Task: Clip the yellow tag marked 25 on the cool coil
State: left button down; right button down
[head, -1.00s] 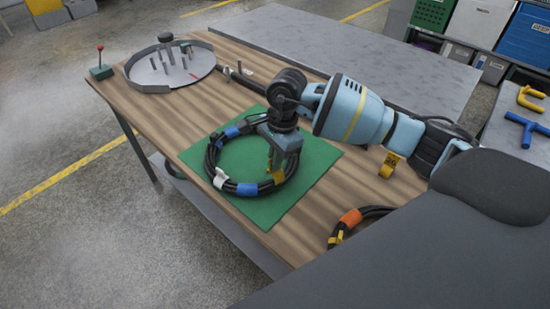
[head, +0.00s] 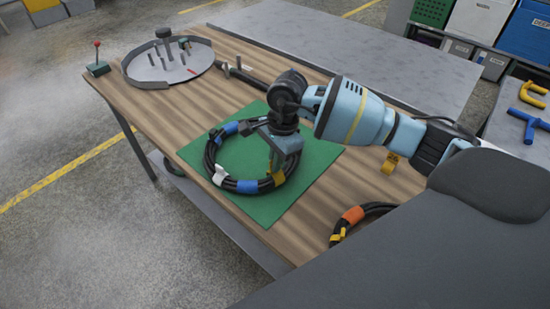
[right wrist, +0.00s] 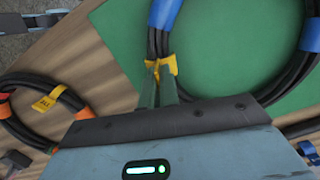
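The cool coil (head: 210,155), a ring of black hose with blue bands and a white label, lies on the green mat (head: 302,190). A yellow tag (right wrist: 165,66) sits against the side of this coil, and it also shows in the head view (head: 278,178). Its number cannot be read. My right gripper (head: 273,164) points down over the coil's right side. In the right wrist view its narrow fingers (right wrist: 158,78) are close together with the yellow tag at their tips, touching the coil.
A second black coil with an orange band (head: 353,215) and a yellow label lies at the table's near edge. A yellow piece (head: 390,162) stands near my right forearm. A round grey tray with pegs (head: 140,74) and a red-knobbed lever (head: 97,62) are at the far left.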

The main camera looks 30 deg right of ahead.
jog(key=shift+f, duration=0.7)
dwell(0.7)
jog(key=c, duration=1.6)
grip_release()
jog(key=shift+d+r+b, duration=0.15)
jog(key=shift+d+r, duration=0.05)
jog(key=shift+r, duration=1.1)
jog(key=shift+d+r+b, duration=0.1)
jog(key=shift+d+r, duration=0.05)
jog(key=shift+r, duration=1.15)
jog(key=shift+d+r+b, duration=0.15)
jog(key=shift+d+r, duration=0.05)
jog(key=shift+r, duration=1.1)
jog(key=shift+f, duration=0.1)
